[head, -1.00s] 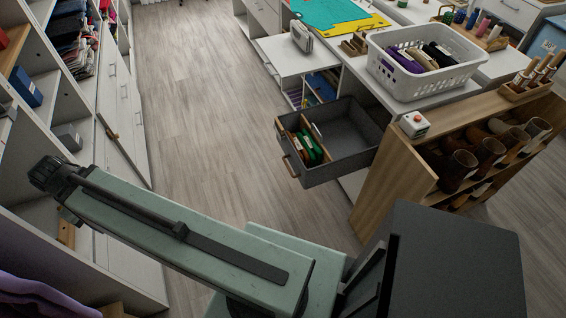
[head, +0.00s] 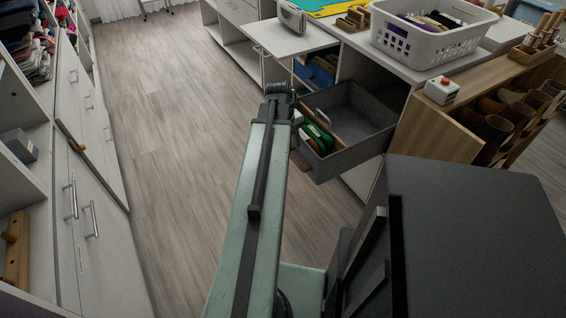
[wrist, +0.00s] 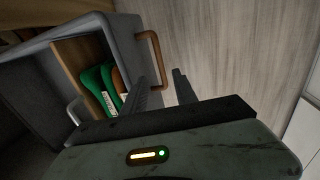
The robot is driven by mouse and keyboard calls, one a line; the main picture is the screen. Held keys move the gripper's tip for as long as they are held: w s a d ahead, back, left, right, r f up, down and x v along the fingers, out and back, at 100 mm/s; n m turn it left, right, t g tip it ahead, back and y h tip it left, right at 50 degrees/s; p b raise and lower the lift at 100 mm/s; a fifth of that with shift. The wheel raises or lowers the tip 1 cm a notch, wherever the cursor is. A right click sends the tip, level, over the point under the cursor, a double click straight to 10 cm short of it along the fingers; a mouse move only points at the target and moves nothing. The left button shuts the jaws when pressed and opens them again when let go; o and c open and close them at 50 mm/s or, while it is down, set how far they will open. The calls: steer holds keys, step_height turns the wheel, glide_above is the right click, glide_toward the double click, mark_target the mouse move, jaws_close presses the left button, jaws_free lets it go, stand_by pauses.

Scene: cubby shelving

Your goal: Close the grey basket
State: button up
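The grey basket (head: 365,118) sticks out of the white shelf unit like a pulled-out drawer. Green and brown items (head: 316,139) lie in its front part, behind a wooden divider. In the wrist view the basket (wrist: 122,38) fills the left side, with a brown handle (wrist: 155,60) on its outer front face. My gripper (wrist: 167,74) is open, its two dark fingers apart and empty, with the tips near the handle. I cannot tell whether they touch it. In the head view my gripper (head: 280,92) is at the basket's front, and my arm hides part of that front.
A white laundry basket (head: 425,40) stands on the counter above. A small white box with a red button (head: 441,90) sits on the wooden rack to the right. White cabinets (head: 85,200) line the left. The wood floor (head: 175,130) between is clear.

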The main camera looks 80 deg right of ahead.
mark_target(294, 159)
steer(key=f+b, duration=0.5)
steer(key=s+d+f+b, duration=0.1)
steer(key=f+b, duration=0.1)
steer(key=f, duration=0.1)
steer(key=shift+b, duration=0.35)
steer(key=shift+r, duration=0.2)
steer(key=shift+c, duration=0.3)
jaws_close()
stand_by(0.5)
steer(key=shift+d, duration=0.1)
